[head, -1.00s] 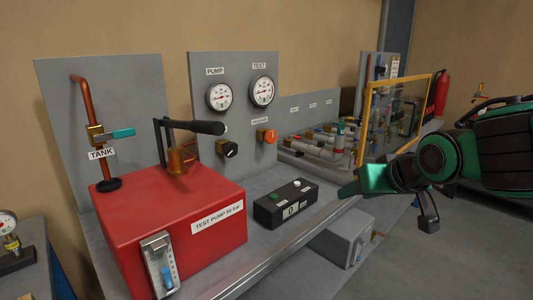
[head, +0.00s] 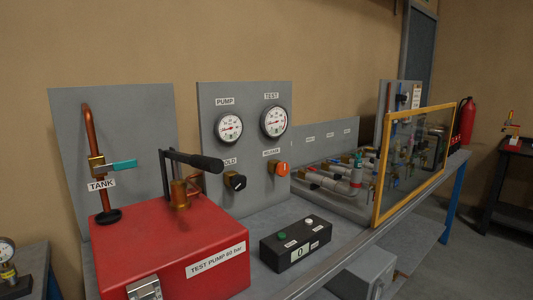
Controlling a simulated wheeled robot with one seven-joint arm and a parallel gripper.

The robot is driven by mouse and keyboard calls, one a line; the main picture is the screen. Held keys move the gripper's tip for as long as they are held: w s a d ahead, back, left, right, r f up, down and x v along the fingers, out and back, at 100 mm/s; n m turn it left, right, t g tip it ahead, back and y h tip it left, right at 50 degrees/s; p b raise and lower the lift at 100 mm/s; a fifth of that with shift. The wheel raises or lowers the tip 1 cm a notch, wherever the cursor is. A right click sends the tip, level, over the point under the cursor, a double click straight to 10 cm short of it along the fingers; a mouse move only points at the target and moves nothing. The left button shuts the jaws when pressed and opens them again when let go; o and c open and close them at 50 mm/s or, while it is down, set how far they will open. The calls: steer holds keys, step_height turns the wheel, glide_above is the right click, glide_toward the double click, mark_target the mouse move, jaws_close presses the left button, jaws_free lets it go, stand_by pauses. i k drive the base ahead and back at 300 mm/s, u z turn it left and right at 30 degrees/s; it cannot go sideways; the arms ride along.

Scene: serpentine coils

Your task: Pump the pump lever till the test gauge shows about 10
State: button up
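The pump lever (head: 195,160) is a black-gripped handle on a dark bracket atop the red test pump box (head: 170,245), at the left. It lies about level and points right. The test gauge (head: 274,122) is a round white dial on the upright grey panel (head: 250,165); its needle is too small to read. The pump gauge (head: 229,128) is left of it. Below them are a black hold knob (head: 235,181) and an orange release knob (head: 282,168). My gripper is not in view.
A black counter box (head: 296,245) showing 0 stands on the bench right of the pump. A copper tank pipe with a teal valve handle (head: 124,165) rises behind the pump. A yellow-framed clear screen (head: 413,165) stands at the right.

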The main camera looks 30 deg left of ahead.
mark_target(215, 165)
steer(key=z, duration=0.75)
steer(key=k, duration=1.35)
steer(key=u, duration=1.25)
steer(key=i, duration=1)
steer(key=z, duration=0.1)
